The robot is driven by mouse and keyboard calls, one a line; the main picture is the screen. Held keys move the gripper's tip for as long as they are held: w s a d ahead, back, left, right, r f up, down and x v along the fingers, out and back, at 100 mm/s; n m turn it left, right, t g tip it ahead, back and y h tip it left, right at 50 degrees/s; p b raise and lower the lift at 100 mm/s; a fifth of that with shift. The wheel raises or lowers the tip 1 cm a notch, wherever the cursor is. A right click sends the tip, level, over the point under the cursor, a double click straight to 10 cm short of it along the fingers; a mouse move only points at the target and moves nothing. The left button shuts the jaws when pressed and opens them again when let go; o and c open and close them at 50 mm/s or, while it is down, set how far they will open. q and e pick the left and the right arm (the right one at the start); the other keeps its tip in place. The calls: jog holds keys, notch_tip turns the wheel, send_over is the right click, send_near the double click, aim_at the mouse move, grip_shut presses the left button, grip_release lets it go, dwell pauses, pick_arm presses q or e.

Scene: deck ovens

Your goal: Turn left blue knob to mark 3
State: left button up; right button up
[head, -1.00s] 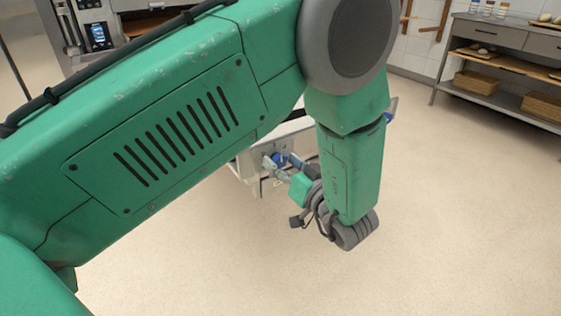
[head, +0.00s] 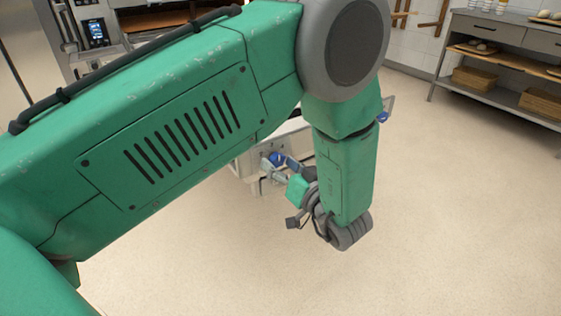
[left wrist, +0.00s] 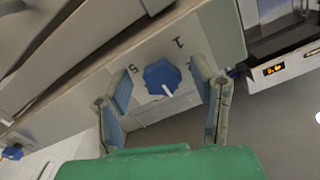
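The blue knob (head: 277,158) is on the pale front panel, at the left of what shows beyond my arm. In the left wrist view the knob (left wrist: 161,75) has a white pointer toward the lower right; dark marks 5 and 1 show on the panel beside it. Mark 3 is not readable. My left gripper (head: 276,168) is at the knob. In the left wrist view its blue-padded fingers (left wrist: 165,92) stand apart on either side of the knob, with gaps visible. My right gripper is out of view.
A second blue knob (head: 383,117) shows past my forearm. It seems to show in the left wrist view too (left wrist: 12,152). My arm hides much of the panel. A shelf unit (head: 500,50) stands far right, with open floor (head: 450,200) before it.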

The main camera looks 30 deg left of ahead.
pick_arm(q)
jog(key=shift+r, duration=0.15)
jog(key=shift+d, duration=0.2)
jog(key=v, duration=1.1)
jog(key=shift+d, duration=0.35)
jog(key=shift+s, duration=0.1)
